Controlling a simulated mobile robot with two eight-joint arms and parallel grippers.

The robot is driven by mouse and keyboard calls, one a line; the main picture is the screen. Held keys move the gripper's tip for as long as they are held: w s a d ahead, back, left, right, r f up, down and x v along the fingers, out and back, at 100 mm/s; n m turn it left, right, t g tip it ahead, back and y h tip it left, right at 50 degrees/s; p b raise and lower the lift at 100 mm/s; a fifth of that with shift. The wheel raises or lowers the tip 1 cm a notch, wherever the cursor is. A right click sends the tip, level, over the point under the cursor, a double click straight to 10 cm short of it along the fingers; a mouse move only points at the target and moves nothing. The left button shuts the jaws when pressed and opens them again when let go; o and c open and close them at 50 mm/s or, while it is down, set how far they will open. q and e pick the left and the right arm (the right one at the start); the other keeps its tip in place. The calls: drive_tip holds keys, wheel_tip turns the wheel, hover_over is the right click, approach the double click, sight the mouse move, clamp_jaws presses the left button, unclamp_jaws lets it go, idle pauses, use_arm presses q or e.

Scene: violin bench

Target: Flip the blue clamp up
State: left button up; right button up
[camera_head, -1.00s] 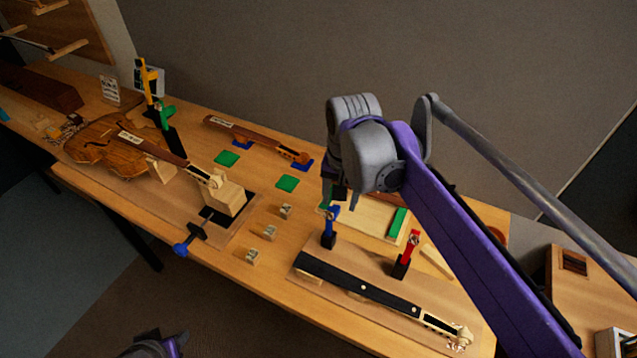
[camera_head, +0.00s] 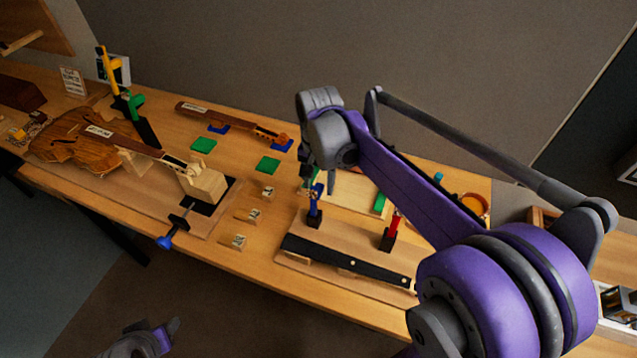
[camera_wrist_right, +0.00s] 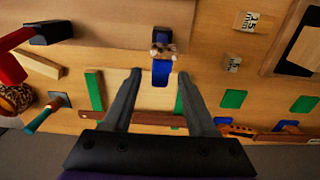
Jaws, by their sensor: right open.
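The blue clamp (camera_head: 314,206) stands at the back left edge of the board that carries a black fingerboard. In the right wrist view its blue lever (camera_wrist_right: 161,73) extends from the clamp body toward my gripper. My right gripper (camera_head: 317,181) is open just above and behind the clamp and partly covers its top. In the right wrist view the two fingers (camera_wrist_right: 159,78) lie on either side of the lever, with visible gaps; nothing is held. Whether they touch it cannot be told. A grey and purple part of my left arm shows at the bottom left; its jaws are not clear.
A red clamp (camera_head: 391,232) stands right of the blue one, by the black fingerboard (camera_head: 345,262). A tray (camera_head: 350,192) lies behind. Small wooden blocks (camera_head: 254,215) stand to the left. A violin body (camera_head: 75,140) lies far left, with green and yellow clamps behind it.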

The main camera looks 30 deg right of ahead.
drive_tip(key=shift+f, duration=0.25)
clamp_jaws()
idle(1.4)
